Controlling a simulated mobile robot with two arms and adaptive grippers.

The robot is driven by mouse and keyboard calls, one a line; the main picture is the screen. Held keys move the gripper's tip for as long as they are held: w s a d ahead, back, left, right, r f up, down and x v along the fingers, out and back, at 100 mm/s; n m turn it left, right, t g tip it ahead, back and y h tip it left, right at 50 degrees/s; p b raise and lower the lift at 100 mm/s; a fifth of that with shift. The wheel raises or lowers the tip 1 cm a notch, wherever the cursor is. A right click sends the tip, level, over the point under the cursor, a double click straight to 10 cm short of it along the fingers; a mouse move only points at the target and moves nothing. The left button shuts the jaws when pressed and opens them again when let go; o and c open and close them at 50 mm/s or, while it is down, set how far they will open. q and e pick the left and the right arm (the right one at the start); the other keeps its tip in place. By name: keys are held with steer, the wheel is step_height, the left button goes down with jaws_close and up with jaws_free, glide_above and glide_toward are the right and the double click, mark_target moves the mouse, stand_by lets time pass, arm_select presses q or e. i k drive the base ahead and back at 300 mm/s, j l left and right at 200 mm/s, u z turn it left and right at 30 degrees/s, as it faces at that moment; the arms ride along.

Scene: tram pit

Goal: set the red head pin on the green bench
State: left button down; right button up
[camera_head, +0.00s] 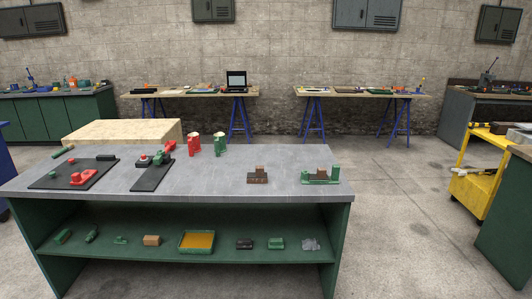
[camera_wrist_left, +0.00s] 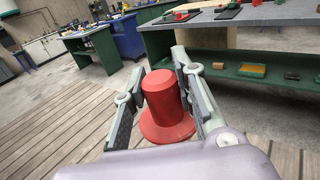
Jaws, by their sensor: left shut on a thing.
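The red head pin (camera_wrist_left: 164,105), a red cylinder with a wide flange at its base, is held between the two fingers of my left gripper (camera_wrist_left: 160,92) in the left wrist view. The fingers press on its two sides. The green bench (camera_head: 200,185), with a grey top, stands in front of me in the head view; it also shows at the upper right of the left wrist view (camera_wrist_left: 205,40), apart from the pin. Neither gripper shows in the head view, and my right gripper is in neither view.
A yellow cart (camera_head: 470,190) stands right. The top's middle front is clear.

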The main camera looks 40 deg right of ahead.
mark_target(187, 167)
steer(key=i+l+z, duration=0.2)
steer(key=i+z, duration=0.15)
steer(key=i, duration=0.2)
steer(key=i+z, duration=0.4)
steer(key=i, duration=0.2)
steer(key=i+j+z, duration=0.1)
steer(key=i+z, duration=0.25)
steer(key=i, duration=0.25)
